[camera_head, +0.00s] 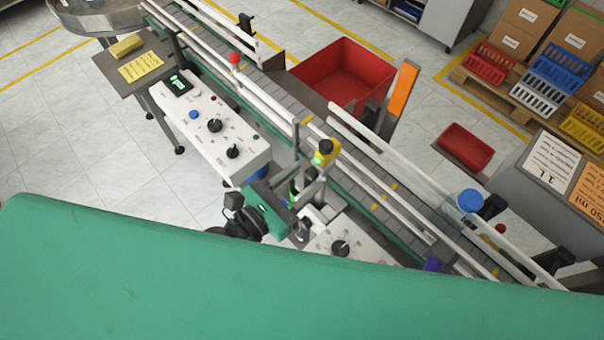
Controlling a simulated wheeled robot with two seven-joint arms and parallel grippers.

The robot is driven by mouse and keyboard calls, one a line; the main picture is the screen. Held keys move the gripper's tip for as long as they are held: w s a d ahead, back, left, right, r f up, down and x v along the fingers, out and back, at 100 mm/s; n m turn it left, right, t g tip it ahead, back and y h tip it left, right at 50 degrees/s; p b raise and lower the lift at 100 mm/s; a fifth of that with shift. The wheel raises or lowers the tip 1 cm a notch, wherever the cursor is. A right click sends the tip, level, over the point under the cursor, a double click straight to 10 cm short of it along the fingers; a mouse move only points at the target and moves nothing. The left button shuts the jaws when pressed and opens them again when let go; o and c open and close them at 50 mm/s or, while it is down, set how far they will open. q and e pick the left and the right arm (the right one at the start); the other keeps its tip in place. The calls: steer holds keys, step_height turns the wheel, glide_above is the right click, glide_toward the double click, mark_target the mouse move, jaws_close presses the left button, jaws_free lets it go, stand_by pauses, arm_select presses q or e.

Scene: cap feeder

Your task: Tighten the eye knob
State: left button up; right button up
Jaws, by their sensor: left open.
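The yellow sensor eye (321,157) stands on a grey bracket at the near side of the conveyor, with a green light on it. A dark knob (326,146) shows at its top; I cannot tell how tight it is. My left gripper (298,214), with a teal body and dark wrist, is below and left of the eye, close to the bracket's post. It is open, and I see nothing held in it. Its fingertips are small and partly lost among the bracket parts. My right gripper is not in view.
The conveyor (275,92) runs diagonally with white guide rails. A white control panel (207,120) with black knobs stands left of the eye, and another white panel (350,232) lies close below the gripper. A red bin (343,72) stands beyond the conveyor.

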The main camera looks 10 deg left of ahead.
arm_select(q)
steer(key=shift+w+d, duration=0.2)
steer(key=shift+w, duration=0.05)
steer(key=c, duration=0.9)
jaws_close()
